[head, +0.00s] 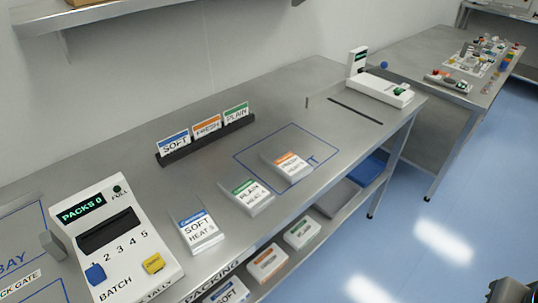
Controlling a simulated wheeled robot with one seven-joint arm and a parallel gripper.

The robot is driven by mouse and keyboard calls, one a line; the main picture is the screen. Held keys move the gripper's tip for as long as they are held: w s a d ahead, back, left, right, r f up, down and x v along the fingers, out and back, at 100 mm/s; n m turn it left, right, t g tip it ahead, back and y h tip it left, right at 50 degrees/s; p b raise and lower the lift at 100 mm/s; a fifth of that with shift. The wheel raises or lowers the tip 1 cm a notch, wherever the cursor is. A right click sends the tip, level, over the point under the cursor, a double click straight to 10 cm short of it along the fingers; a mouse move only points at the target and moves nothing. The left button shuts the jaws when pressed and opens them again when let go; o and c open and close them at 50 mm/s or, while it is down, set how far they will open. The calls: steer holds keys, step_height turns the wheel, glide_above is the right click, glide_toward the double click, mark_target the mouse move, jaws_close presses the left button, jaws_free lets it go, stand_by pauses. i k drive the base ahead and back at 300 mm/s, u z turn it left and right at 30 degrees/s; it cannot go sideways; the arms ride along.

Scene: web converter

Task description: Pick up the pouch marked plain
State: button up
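A white piece with a green top band marked PLAIN (236,113) stands upright at the right end of a dark rack (208,139) on the steel bench. Beside it in the rack stand an orange-banded one marked FRESH (208,127) and a blue-banded one marked SOFT (174,145). Nearer the front edge is a separate green-banded holder marked PLAIN, HEAT 4 (248,198). I cannot tell whether it contains anything. A dark piece of what looks like my gripper (515,291) shows at the bottom right corner, cut off by the frame, away from the rack.
Holders marked SOFT (201,233) and FRESH (290,167) flank the front PLAIN one. A white counter unit reading PACKS 0 (115,240) stands at left. A white sealer-like machine (377,86) stands at the far right end. Blue floor (450,190) is clear at right.

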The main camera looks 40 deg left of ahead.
mark_target(247, 193)
steer(key=u, duration=0.9)
steer(key=i, duration=0.95)
steer(key=u, duration=0.85)
